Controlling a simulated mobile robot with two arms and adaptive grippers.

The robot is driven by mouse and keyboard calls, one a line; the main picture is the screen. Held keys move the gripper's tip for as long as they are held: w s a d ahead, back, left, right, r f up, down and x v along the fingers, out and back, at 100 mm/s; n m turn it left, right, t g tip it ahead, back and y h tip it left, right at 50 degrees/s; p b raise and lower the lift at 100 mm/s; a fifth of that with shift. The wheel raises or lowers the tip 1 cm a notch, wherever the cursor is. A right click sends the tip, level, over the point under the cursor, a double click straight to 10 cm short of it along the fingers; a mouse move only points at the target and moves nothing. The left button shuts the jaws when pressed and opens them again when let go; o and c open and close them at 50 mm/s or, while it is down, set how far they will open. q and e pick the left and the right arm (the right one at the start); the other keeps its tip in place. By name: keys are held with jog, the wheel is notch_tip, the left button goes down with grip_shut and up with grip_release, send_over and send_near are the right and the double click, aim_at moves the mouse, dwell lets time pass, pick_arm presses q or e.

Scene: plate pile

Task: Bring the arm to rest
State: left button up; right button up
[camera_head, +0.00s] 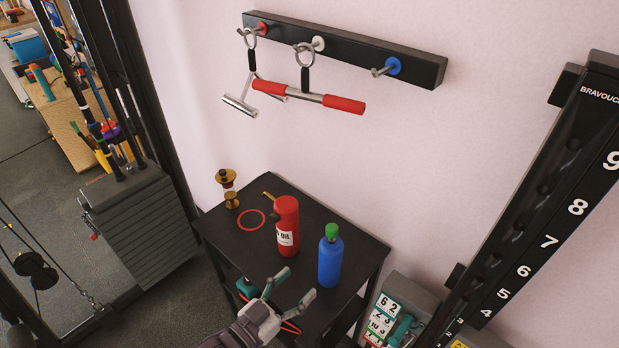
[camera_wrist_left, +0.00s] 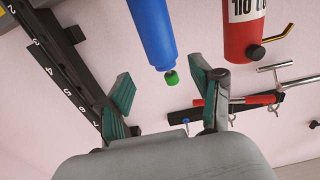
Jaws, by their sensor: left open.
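My left gripper (camera_head: 294,285) is open and empty, near the front edge of a small black table (camera_head: 345,237). Its two green-padded fingers are spread in the left wrist view (camera_wrist_left: 162,92), with nothing between their pads. A red can with a white "OIL" label (camera_head: 287,215) and a blue bottle with a green cap (camera_head: 330,260) stand upright on the table beyond the fingers, apart from them. The left wrist view, tilted upside down, also shows the blue bottle (camera_wrist_left: 152,30) and the red can (camera_wrist_left: 242,32). My right gripper is not in view.
A brass-coloured object (camera_head: 228,190) stands at the table's back left, by a red ring mark (camera_head: 251,220). A black wall rack (camera_head: 345,48) holds metal handles. A weight stack (camera_head: 140,225) is left; a numbered black post (camera_head: 535,215) is right.

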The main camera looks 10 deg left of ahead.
pick_arm(q)
jog(key=s+a+f+n+g+y, duration=0.1)
jog(key=s+a+n+g+y, duration=0.2)
jog(key=s+a+g+y, duration=0.35)
jog(key=s+a+f+n+g+y, duration=0.2)
jog(key=s+a+g+y, duration=0.2)
jog(key=s+a, duration=0.5)
notch_tip(320, 180, down, 25)
jog(key=s+d+g+b, duration=0.1)
jog(key=s+d+g, duration=0.1)
jog(key=s, duration=0.1)
jog(key=s+a+f+b, duration=0.1)
jog(key=s+a+f, duration=0.1)
jog(key=s+f, duration=1.4)
notch_tip(320, 180, down, 3)
jog(key=shift+a+g, duration=0.3)
jog(key=shift+g, duration=0.15)
